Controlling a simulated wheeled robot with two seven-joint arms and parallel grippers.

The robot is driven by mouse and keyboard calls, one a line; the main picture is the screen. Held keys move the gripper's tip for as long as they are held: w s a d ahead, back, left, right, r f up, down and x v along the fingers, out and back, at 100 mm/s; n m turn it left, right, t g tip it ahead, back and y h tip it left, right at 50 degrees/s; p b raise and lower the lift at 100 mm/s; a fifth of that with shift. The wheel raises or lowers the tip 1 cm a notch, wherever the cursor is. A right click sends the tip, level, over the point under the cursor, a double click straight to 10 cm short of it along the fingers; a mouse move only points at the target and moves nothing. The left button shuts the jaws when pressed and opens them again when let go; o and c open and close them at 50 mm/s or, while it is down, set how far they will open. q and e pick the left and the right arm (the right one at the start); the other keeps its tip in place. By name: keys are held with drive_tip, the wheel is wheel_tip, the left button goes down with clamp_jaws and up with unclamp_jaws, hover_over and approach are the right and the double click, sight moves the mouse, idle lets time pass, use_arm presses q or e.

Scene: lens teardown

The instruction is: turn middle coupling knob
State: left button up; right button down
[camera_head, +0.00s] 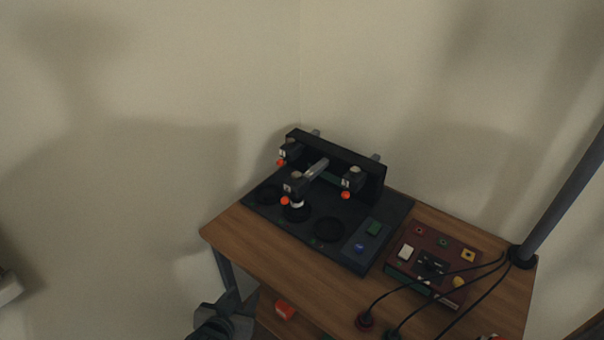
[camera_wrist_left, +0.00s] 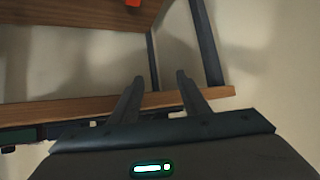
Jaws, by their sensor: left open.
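A black fixture (camera_head: 340,158) stands at the back of the wooden table in the head view. It carries three coupling units, each with a small orange knob. The middle unit reaches furthest forward, and its orange knob (camera_head: 285,201) hangs at its front lower end. The left knob (camera_head: 280,162) and the right knob (camera_head: 346,195) sit further back. My left gripper (camera_head: 215,318) is low at the bottom edge of the head view, beside the table and well apart from the knobs. In the left wrist view its two fingers (camera_wrist_left: 160,78) are spread with nothing between them. My right gripper does not show.
The fixture's dark base plate has round recesses and a green and a blue button. A dark red panel (camera_head: 437,247) with cables stands at the right. A dark pole (camera_head: 565,200) rises at the right. An orange object (camera_head: 285,309) lies low under the tabletop.

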use_arm(q)
drive_tip(key=w+d+r+t, duration=0.1)
drive_tip(key=w+r, duration=0.1)
drive_tip(key=r, duration=0.1)
drive_tip(key=w+d+r+t, duration=0.1)
drive_tip(key=w+r, duration=0.1)
drive_tip(key=r, duration=0.2)
drive_tip(key=w+d+r+t+h, duration=0.1)
drive_tip(key=w+r, duration=0.2)
drive_tip(key=shift+r, duration=0.35)
drive_tip(key=w+d+r+m+t+h, duration=0.2)
drive_tip(key=w+d+r+t+h, duration=0.1)
drive_tip(key=w+d+r, duration=0.2)
wheel_tip(320, 180, up, 3)
drive_tip(key=shift+w+r+h, duration=0.15)
drive_tip(key=shift+w+h, duration=0.25)
drive_tip(key=shift+w, duration=0.7)
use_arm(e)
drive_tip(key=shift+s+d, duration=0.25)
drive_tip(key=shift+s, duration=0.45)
use_arm(q)
drive_tip(key=shift+d, duration=0.1)
drive_tip(key=shift+w, duration=0.1)
